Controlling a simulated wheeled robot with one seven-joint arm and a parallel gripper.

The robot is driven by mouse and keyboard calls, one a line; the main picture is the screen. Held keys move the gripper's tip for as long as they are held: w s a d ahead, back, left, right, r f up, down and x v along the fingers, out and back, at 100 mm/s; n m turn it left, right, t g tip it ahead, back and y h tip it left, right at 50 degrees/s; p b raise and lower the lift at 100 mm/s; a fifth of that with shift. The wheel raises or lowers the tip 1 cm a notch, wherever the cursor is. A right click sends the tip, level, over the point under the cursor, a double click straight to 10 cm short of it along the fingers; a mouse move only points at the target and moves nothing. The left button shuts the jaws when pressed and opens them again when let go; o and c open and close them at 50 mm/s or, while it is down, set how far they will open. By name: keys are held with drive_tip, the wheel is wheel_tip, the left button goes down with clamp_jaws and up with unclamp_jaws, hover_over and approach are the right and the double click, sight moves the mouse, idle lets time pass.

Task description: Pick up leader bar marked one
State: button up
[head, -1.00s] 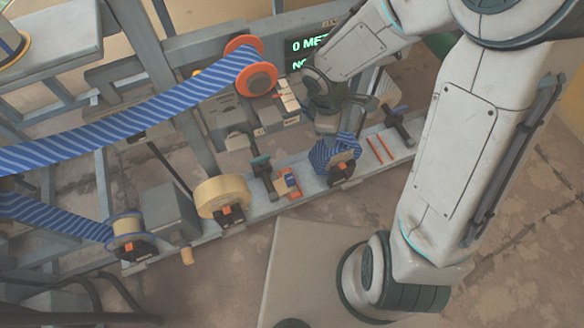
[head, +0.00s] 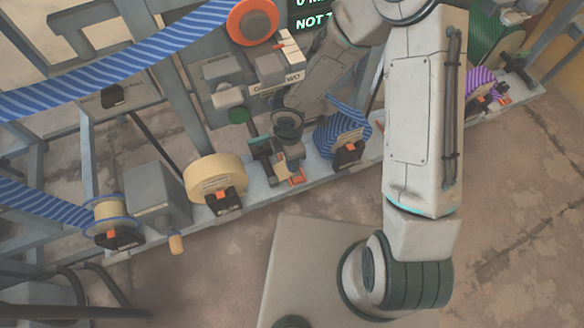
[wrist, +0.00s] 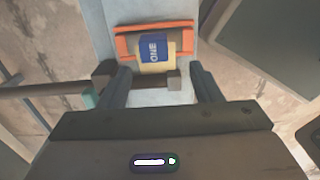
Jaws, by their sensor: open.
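The leader bar marked ONE (wrist: 154,48) has a blue label and a cream lower part, and sits in an orange holder (wrist: 124,44) on a grey rail. The holder shows as a small orange patch in the head view (head: 297,178), largely covered by my gripper. My gripper (wrist: 160,76) is open, its two dark fingers pointing at the bar from either side of its lower end. The label is just beyond the fingertips. A brownish crosspiece (wrist: 150,86) lies between the fingers; I cannot tell whether it belongs to the bar. In the head view my gripper (head: 291,153) is low over the rail.
A dark clamp with a teal end (head: 260,150) stands close left of my gripper. A cream tape roll (head: 214,178) is further left and a blue striped roll (head: 340,140) is to the right.

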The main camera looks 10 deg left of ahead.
sight(297, 179)
drive_tip(key=f+b, duration=0.1)
drive_tip(key=f, duration=0.3)
drive_tip(key=w+f+b, duration=0.1)
drive_tip(key=shift+f+b, duration=0.35)
drive_tip(key=shift+f, duration=0.05)
drive_tip(key=c, duration=1.1)
